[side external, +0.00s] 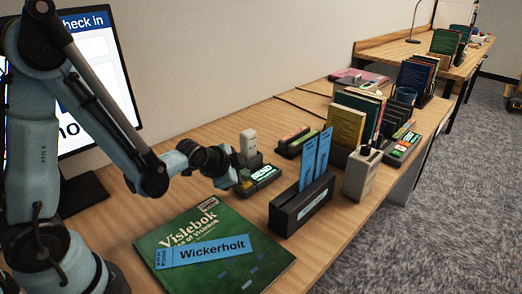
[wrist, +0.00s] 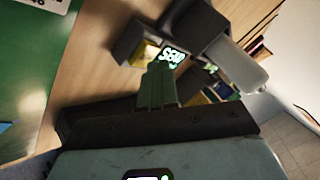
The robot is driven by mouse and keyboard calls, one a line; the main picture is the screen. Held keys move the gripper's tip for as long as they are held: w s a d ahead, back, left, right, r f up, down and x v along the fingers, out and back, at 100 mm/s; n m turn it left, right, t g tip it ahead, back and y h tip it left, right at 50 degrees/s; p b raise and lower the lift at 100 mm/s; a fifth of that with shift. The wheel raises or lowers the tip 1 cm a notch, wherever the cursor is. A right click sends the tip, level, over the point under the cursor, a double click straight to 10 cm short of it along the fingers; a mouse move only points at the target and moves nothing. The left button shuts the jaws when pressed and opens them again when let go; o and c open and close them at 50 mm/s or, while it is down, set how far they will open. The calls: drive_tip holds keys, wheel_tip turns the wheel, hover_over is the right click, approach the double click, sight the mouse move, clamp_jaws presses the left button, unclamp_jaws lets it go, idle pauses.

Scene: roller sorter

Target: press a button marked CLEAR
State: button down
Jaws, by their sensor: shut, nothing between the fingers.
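A small dark device (side external: 266,176) with a lit green-white display stands on the desk, with a light grey upright part (side external: 249,142) behind it. In the wrist view its lit display (wrist: 174,57) shows bright, rotated letters, and a yellowish lit patch (wrist: 151,50) is beside it. I cannot read the word CLEAR anywhere. My gripper (side external: 236,179) is at the device's left side, in front of the grey part. In the wrist view my shut, empty fingers (wrist: 158,74) point at the device, near the display. Whether they touch it I cannot tell.
A green book (side external: 205,275) with a blue Wickerholt strip (side external: 215,250) lies in front. A black holder (side external: 300,207) with blue cards, a beige box (side external: 361,175) and rows of books (side external: 352,118) stand to the right. A monitor (side external: 100,75) is at left.

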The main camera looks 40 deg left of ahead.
drive_tip(key=shift+f, duration=0.45)
idle(0.7)
drive_tip(key=shift+r, duration=0.1)
idle(0.3)
drive_tip(key=shift+r, duration=0.8)
drive_tip(key=shift+r, duration=2.5)
drive_tip(key=s+d+r+n+g+h, duration=0.1)
drive_tip(key=s+d+r+n+g, duration=0.1)
drive_tip(key=s+n, duration=0.5)
drive_tip(key=s+d+r, duration=0.1)
drive_tip(key=s+r, duration=0.1)
drive_tip(key=s, duration=0.4)
drive_tip(key=shift+d+r+n, duration=0.15)
drive_tip(key=shift+n, duration=0.25)
